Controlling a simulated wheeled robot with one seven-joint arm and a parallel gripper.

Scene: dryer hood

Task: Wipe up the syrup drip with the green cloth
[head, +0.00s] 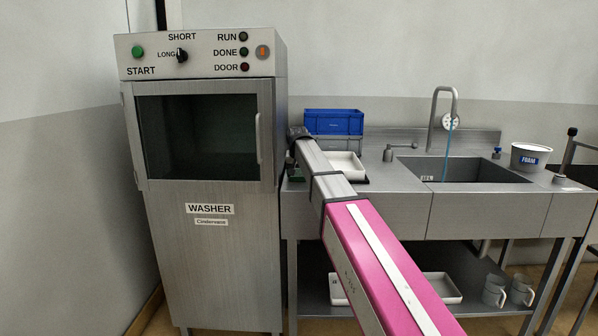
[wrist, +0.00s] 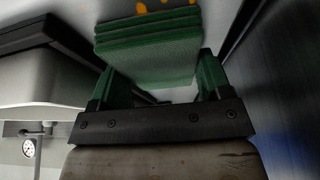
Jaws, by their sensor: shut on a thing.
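The green cloth (wrist: 148,58) is a folded, layered stack that fills the space between my fingers in the wrist view. My gripper (wrist: 158,70) is shut on it. Orange spots (wrist: 140,6) of syrup show on the pale surface just beyond the cloth's far edge, at the top of the wrist view. The cloth may cover more of them. In the head view, a small bit of green cloth (head: 294,173) shows beside the washer. My arm hides most of my gripper there.
The washer (head: 208,200) stands close on the left of my arm. A white tray (head: 347,166) and a blue crate (head: 333,122) are on the counter to its right.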

